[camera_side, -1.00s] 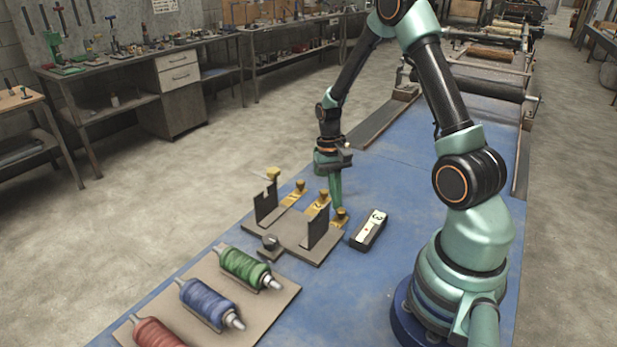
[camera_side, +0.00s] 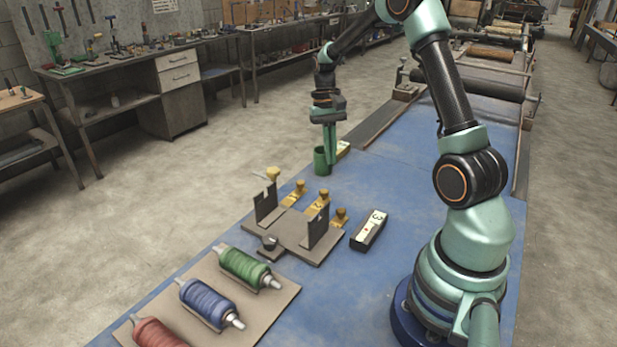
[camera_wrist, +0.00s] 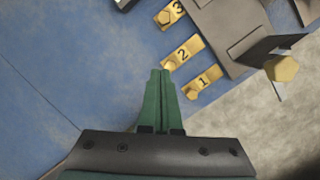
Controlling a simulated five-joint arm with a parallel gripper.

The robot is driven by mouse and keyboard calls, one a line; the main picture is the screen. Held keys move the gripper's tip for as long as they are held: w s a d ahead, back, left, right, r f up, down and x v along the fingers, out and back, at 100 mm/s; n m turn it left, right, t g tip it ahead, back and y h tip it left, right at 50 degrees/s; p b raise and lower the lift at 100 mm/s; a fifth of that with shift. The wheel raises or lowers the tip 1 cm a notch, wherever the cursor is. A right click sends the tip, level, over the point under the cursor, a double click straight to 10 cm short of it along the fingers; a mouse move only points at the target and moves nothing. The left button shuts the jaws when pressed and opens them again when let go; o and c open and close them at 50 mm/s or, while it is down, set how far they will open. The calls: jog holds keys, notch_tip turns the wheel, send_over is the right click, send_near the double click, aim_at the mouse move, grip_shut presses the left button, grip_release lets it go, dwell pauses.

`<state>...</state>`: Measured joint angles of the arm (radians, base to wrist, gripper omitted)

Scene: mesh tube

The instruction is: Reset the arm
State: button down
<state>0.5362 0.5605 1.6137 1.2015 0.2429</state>
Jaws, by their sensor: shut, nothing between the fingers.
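My gripper (camera_side: 333,161) is shut and empty, pointing down above the blue table in the side view. Its green fingers meet in the wrist view (camera_wrist: 160,74). In the side view the fingers overlap a green cup (camera_side: 320,163); I cannot tell whether they touch it. The brown fixture (camera_side: 296,238) with two dark upright plates stands nearer the camera. Brass tabs numbered 1 (camera_wrist: 203,83), 2 (camera_wrist: 183,53) and 3 (camera_wrist: 169,15) lie along its edge in the wrist view.
A black box marked 3 (camera_side: 369,230) lies right of the fixture. Green (camera_side: 243,266), blue (camera_side: 207,303) and red (camera_side: 158,334) spools lie on a tan board at the front left. A yellowish block (camera_side: 343,149) is beside the cup.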

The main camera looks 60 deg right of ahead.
jog(key=a+r+n+t+h, duration=0.2)
jog(key=a+r+n+t, duration=0.15)
jog(key=a+r, duration=0.6)
jog(key=s+a+r+n+t, duration=0.4)
jog(key=s+a+n, duration=0.1)
jog(key=a, duration=0.6)
jog(key=shift+s+a+r+y, duration=0.2)
jog(key=shift+s+r+y, duration=0.1)
jog(key=shift+s, duration=0.55)
